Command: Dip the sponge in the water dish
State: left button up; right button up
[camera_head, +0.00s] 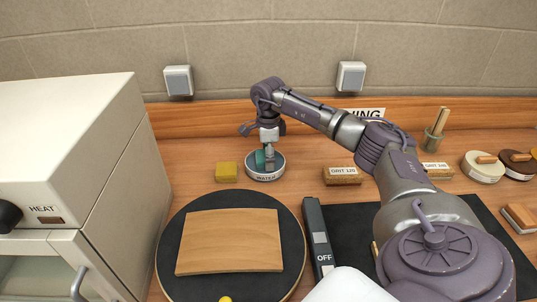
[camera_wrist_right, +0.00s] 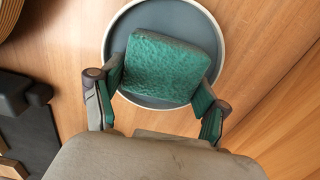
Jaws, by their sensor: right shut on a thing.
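The green sponge (camera_head: 261,159) is in my right gripper (camera_head: 269,150), over the round water dish (camera_head: 265,175) labelled WATER. In the right wrist view the sponge (camera_wrist_right: 165,66) sits between the two fingers of the right gripper (camera_wrist_right: 158,98), in front of the grey inside of the white-rimmed dish (camera_wrist_right: 122,30). I cannot tell whether the sponge touches the water. The right gripper points down and is shut on the sponge. My left gripper is not in view.
A yellow block (camera_head: 227,171) stands just left of the dish. A curved wood sheet (camera_head: 230,242) lies on a round black plate (camera_head: 170,262) in front. A heater box (camera_head: 60,135) fills the left. Sanding blocks (camera_head: 342,176) stand to the right, and a long dark tool marked OFF (camera_head: 318,235) lies centrally.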

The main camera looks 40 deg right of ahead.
dwell(0.5)
jog(key=shift+r+p, duration=1.25)
jog(key=shift+r, duration=0.25)
jog(key=shift+r, duration=0.1)
notch_tip(320, 180, up, 5)
jog(key=p, duration=0.4)
